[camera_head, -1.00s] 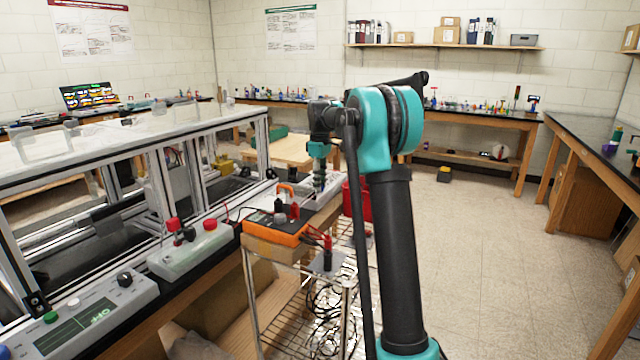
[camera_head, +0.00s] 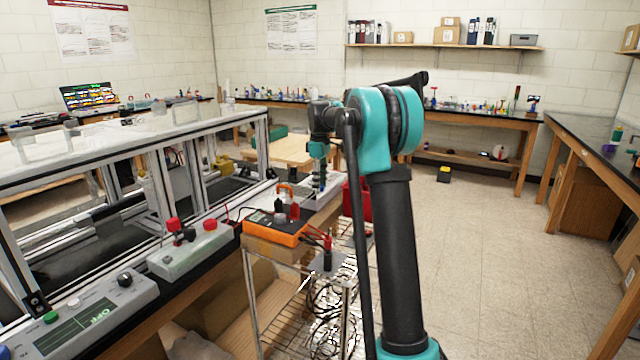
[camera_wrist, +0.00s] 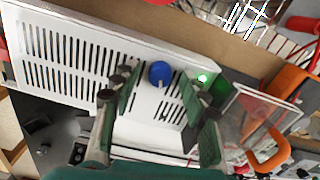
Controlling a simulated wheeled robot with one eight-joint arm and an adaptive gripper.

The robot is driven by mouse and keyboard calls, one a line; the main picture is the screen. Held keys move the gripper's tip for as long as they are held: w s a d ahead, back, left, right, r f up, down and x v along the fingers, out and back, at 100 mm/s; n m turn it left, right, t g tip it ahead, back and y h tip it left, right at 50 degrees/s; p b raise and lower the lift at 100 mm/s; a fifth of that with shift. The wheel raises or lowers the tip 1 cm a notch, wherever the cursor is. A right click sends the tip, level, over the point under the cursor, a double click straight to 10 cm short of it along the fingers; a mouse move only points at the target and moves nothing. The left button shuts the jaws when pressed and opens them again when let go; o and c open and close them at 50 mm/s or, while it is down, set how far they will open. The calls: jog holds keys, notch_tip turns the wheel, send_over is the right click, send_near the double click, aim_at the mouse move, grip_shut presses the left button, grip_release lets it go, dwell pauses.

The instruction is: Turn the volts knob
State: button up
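A white slotted power supply box (camera_wrist: 75,50) fills much of the wrist view; in the head view it stands past the orange meter (camera_head: 320,198). A round blue knob (camera_wrist: 159,73) is on its panel, with a lit green light (camera_wrist: 203,78) to its right. No volts label is legible. My gripper (camera_wrist: 160,98) points at this panel with its dark green fingers apart, one on each side of the knob in the picture. I cannot tell whether they touch it. In the head view my gripper (camera_head: 320,185) is above the box; the knob is not discernible there.
An orange meter (camera_head: 275,230) with leads sits on a wire cart left of my arm. A grey box with a green display (camera_head: 85,325) and black knob (camera_head: 124,280) is at lower left. A metal extrusion frame (camera_head: 150,150) stands left. Open floor lies right.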

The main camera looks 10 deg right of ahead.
notch_tip(320, 180, up, 12)
dwell(0.7)
